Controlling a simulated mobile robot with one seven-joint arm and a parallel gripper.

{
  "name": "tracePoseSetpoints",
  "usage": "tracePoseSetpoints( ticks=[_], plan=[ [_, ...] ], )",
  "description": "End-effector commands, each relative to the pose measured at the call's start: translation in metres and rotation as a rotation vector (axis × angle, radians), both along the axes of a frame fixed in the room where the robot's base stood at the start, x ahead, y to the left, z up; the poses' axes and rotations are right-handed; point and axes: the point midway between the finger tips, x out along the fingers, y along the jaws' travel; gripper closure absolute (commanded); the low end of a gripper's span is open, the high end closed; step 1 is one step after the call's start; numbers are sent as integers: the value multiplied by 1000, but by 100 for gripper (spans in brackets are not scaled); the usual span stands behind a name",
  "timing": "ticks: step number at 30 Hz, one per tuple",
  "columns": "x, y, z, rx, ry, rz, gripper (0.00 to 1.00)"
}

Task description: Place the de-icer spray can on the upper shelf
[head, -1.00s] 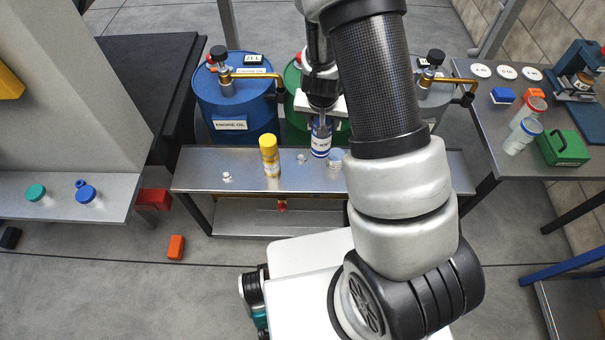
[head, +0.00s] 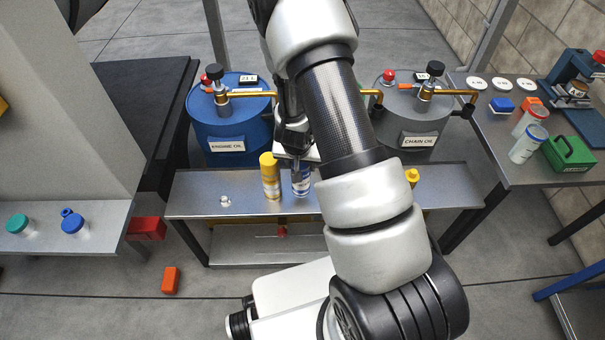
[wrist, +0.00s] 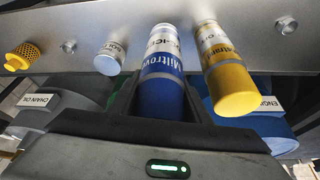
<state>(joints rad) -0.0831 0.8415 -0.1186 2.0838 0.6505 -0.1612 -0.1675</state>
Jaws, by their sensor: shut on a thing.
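The de-icer spray can (head: 301,180), blue and white, is upright on or just above the metal upper shelf (head: 200,190); I cannot tell whether its base touches. My gripper (head: 297,160) is shut on it from above and behind. In the wrist view the can (wrist: 163,85) sits between the two dark fingers, its white end toward the shelf (wrist: 115,25). A yellow spray can (head: 270,178) stands close to its left on the shelf. In the wrist view the yellow can (wrist: 231,80) appears to the right, with a narrow gap.
The lower shelf (head: 240,248) is below. The engine oil drum (head: 228,125) and chain oil drum (head: 405,120) stand behind. My arm hides the shelf's middle right.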

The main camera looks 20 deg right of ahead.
Motion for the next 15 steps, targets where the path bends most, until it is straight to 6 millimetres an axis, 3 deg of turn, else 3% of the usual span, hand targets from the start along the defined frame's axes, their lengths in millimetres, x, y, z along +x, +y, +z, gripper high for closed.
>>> tracePoseSetpoints(
  ticks=[6,15],
  plan=[
    [-1,0,-31,0,2,-1,93],
    [0,0,-34,1,0,0,93]
  ],
)
